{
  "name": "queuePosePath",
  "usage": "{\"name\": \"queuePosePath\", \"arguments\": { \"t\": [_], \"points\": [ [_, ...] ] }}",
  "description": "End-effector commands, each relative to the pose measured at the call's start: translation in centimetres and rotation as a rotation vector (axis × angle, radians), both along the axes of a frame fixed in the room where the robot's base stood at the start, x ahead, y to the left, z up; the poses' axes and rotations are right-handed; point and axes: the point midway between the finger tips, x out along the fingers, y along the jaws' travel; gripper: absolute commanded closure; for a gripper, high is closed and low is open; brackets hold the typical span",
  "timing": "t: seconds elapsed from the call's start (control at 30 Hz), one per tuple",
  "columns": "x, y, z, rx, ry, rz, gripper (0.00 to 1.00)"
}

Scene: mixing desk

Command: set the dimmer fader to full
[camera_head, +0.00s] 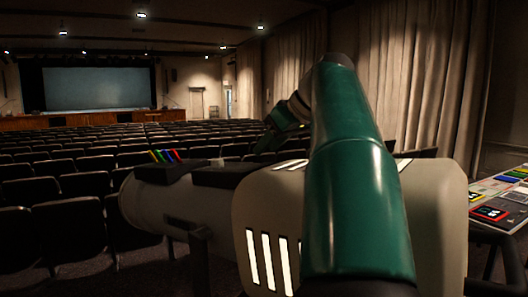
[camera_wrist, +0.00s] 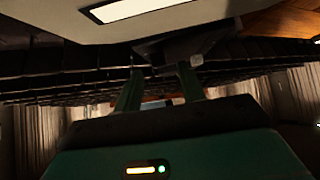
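A mixing desk (camera_head: 480,223) shows in part at the right edge of the head view, with coloured keys and a red-framed pad (camera_head: 490,213) on its top. I cannot make out the dimmer fader; much of the desk is out of frame. My green arm rises in the middle of the head view, and its far end is partly hidden behind the upper arm. In the wrist view my gripper (camera_wrist: 160,88) has its two green fingers apart with nothing held between them. The desk controls are not recognizable in the wrist view, and my gripper is away from the desk.
Rows of dark seats (camera_head: 80,165) fill the hall ahead and to the left. A stage with a pale screen (camera_head: 95,88) is at the back. Long curtains (camera_head: 425,80) hang along the right wall. A dark frame stands below the desk.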

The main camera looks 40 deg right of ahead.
Motion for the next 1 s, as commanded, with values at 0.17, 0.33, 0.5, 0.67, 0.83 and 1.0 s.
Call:
{"name": "queuePosePath", "arguments": {
  "t": [0.17,0.33,0.5,0.67,0.83,1.0],
  "points": [
    [1.7,0.1,-1.6,0.0,0.001,0.001,0.6],
    [2.3,0.0,-2.1,-0.001,0.0,0.0,0.6],
    [2.3,0.0,-2.1,-0.001,0.0,0.001,0.6],
    [2.3,0.0,-2.0,-0.001,0.0,0.001,0.88],
    [2.3,0.0,-2.0,-0.001,0.0,0.001,1.0],
    [3.0,0.1,-2.2,-0.001,0.001,0.002,1.0]
  ]
}}
